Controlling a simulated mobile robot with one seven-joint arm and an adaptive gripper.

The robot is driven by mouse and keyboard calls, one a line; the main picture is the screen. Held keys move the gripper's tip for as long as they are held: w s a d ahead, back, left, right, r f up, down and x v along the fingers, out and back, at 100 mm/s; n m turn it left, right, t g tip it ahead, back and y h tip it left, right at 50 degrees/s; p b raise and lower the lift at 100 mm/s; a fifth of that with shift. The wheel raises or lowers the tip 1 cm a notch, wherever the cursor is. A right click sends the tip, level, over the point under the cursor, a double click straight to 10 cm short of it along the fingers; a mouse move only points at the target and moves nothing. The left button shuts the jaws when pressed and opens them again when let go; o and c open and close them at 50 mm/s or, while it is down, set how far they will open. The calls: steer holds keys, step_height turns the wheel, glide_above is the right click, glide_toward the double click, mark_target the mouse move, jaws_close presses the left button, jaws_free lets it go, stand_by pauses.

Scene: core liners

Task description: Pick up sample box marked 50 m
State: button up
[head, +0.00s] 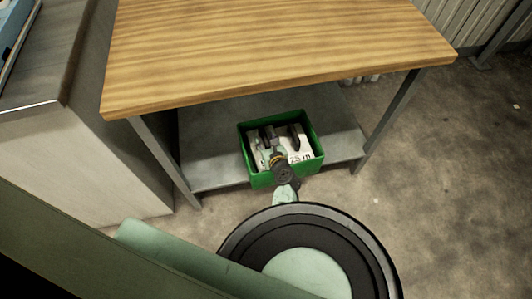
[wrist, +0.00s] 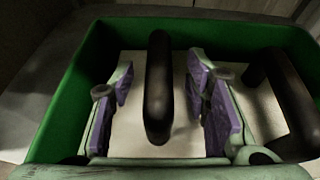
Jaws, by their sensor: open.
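White sample boxes with dark handles sit in a green crate (head: 261,181) under the table. The crate also fills the wrist view (wrist: 62,105). One white top (head: 304,157) carries dark print that seems to end in "5 m"; part is covered, and I cannot read a 50 m mark. My gripper (wrist: 161,95) is open inside the crate's outline. Its purple-padded fingers stand on either side of one black handle (wrist: 158,85), with gaps on both sides. A second black handle (wrist: 283,95) lies right of the fingers. In the head view my wrist hides part of the boxes.
Metal table legs (head: 388,120) stand either side. A pale cabinet (head: 95,165) is at left. Open floor (head: 440,190) lies to the right.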

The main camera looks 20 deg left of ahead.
steer(key=shift+x, duration=1.55)
steer(key=shift+c, duration=0.3)
jaws_close()
steer(key=shift+r, duration=0.2)
